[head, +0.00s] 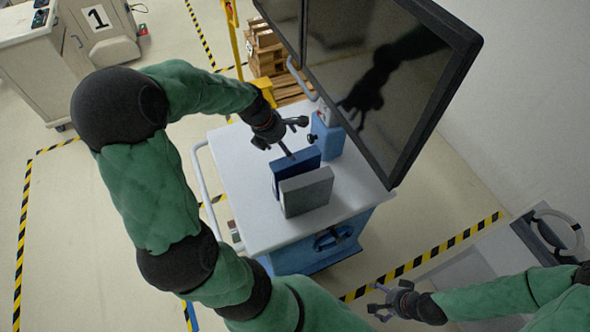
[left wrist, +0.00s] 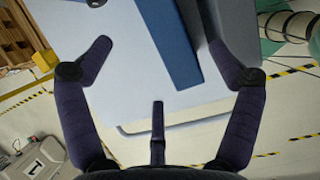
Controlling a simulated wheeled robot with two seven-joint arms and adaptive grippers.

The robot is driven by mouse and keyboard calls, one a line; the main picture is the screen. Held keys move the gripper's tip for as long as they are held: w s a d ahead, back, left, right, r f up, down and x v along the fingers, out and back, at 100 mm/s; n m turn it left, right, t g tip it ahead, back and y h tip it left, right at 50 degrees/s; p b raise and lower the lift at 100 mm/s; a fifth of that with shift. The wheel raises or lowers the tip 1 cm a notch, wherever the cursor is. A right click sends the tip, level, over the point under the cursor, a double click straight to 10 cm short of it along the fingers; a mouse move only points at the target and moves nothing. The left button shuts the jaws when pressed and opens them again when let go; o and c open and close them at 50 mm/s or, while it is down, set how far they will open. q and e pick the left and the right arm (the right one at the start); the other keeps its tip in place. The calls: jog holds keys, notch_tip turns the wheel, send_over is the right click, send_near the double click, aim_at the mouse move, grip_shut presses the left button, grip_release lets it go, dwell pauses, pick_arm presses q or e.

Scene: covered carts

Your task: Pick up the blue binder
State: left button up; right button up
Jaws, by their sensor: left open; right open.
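The blue binder (head: 282,178) stands upright on the white top of a cart (head: 240,190), just behind a grey binder (head: 307,192). My left gripper (head: 284,138) is open above the blue binder, at its back left, with one finger pointing down near its top edge. In the left wrist view the blue binder (left wrist: 172,45) shows between the spread fingers of my left gripper (left wrist: 160,45), nearer the right-hand finger. Nothing is held. My right gripper (head: 385,300) is open and empty, low at the right, away from the cart top.
A blue container (head: 328,138) stands on the cart behind the binders. A large dark screen (head: 375,75) hangs close over the cart's right side. A rail (head: 205,185) runs along the cart's left edge. The cart top left of the binders is clear.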

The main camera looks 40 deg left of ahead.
aim_at(309, 159)
pick_arm(q)
jog(key=x, duration=0.9)
jog(key=shift+f, duration=0.1)
jog(key=shift+s, duration=0.1)
jog(key=shift+f, duration=0.25)
dwell(0.4)
jog(key=c, duration=1.5)
jog(key=shift+r, duration=0.1)
jog(key=shift+c, duration=1.4)
